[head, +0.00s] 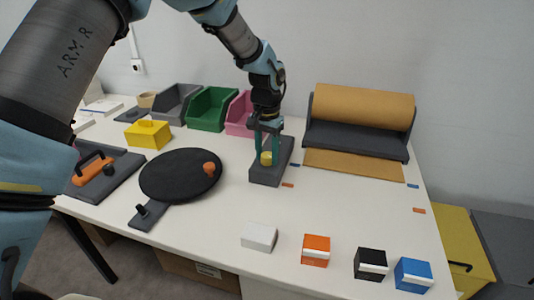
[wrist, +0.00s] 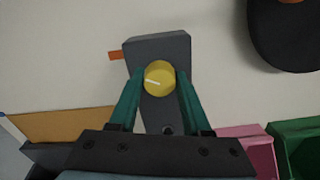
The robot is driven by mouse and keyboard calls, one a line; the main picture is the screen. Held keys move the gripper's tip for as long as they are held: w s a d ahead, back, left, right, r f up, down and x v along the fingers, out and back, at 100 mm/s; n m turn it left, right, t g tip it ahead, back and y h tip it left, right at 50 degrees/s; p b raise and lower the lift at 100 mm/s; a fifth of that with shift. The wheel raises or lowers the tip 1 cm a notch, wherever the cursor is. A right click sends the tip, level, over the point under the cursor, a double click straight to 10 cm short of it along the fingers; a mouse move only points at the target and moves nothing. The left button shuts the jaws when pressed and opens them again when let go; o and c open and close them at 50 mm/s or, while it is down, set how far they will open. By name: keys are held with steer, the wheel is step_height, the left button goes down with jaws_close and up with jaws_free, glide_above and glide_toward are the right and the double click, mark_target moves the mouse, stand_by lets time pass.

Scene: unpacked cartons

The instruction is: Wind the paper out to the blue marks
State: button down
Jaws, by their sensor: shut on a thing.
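A brown paper roll (head: 362,103) sits in a grey dispenser (head: 355,140), with a sheet of paper (head: 352,165) lying out on the table. Two blue marks (head: 295,165) (head: 412,186) flank the sheet; its front edge looks about level with them. Orange marks (head: 288,185) (head: 419,210) lie nearer the front. A yellow knob (wrist: 160,78) with a white line stands on a grey block (wrist: 160,48). My gripper (head: 267,155) is shut on the knob, one teal finger on each side. The sheet (wrist: 70,124) also shows in the wrist view.
A black turntable (head: 180,175) with an orange knob lies left of the block. White, orange, black and blue boxes (head: 316,250) stand along the front. Grey, green and pink bins (head: 212,108) stand behind. The table between block and front boxes is clear.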

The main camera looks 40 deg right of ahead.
mark_target(267, 155)
steer(key=shift+m, duration=0.3)
stand_by(0.4)
steer(key=shift+c, duration=1.8)
jaws_free()
step_height(267, 155, up, 11)
steer(key=b, duration=0.2)
steer(key=shift+f, duration=0.1)
